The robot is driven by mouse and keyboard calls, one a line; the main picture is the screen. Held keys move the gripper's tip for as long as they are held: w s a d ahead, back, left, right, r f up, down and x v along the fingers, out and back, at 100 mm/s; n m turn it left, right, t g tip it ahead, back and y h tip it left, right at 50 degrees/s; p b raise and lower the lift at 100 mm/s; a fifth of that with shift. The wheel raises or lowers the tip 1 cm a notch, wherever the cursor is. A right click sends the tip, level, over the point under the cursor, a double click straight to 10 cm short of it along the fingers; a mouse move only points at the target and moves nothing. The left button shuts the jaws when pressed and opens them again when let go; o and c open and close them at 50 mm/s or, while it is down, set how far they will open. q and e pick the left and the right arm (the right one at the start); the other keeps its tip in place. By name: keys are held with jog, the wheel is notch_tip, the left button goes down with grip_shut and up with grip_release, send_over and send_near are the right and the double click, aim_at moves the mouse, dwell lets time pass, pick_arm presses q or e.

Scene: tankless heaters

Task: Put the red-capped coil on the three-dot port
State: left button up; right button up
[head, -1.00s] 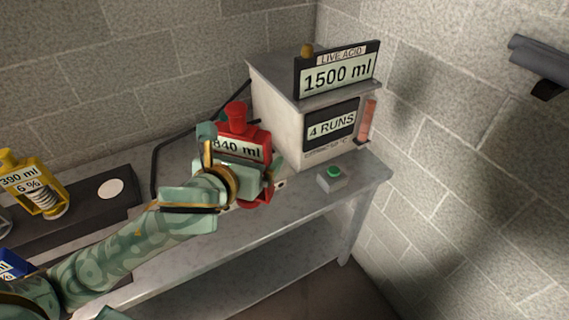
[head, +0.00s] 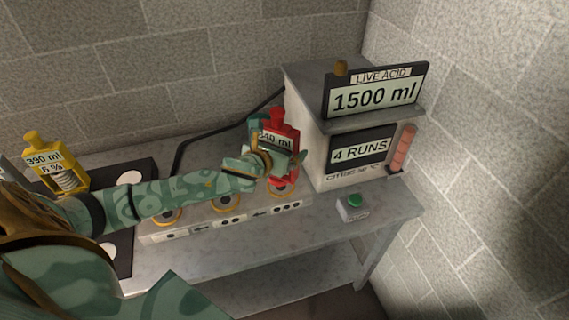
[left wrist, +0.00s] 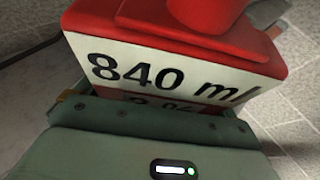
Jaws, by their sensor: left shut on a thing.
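The red-capped coil (head: 291,132) is a red unit with a white label reading 840 ml, upright in the head view. My left gripper (head: 276,155) is shut on it and partly covers its label and lower body. In the left wrist view the coil (left wrist: 180,60) fills the space beyond my gripper, with its red cap at the top. A long manifold (head: 188,229) has several gold-ringed ports. The coil is over the rightmost port (head: 282,191), whose front marking looks like several dots. I cannot tell whether the coil touches the ring. My right gripper is out of view.
A heater box (head: 307,125) with signs reading 1500 ml and 4 RUNS stands just right of the coil. A green button (head: 354,200) sits on a small block at the bench's front right. A yellow coil (head: 52,155) stands on a dark rack (head: 150,172) at left.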

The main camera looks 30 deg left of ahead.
pick_arm(q)
notch_tip(320, 180, down, 6)
jog(key=w+a+b, duration=0.1)
jog(key=w+b, duration=0.1)
jog(key=shift+w+f+b, duration=0.2)
jog(key=shift+w+b, duration=0.15)
jog(key=shift+w, duration=0.05)
jog(key=shift+a, duration=0.1)
jog(key=o, duration=1.1)
jog(key=shift+s+f, duration=0.1)
jog(key=shift+f, duration=0.05)
jog(key=shift+p+v, duration=1.65)
jog(key=shift+v, duration=4.4)
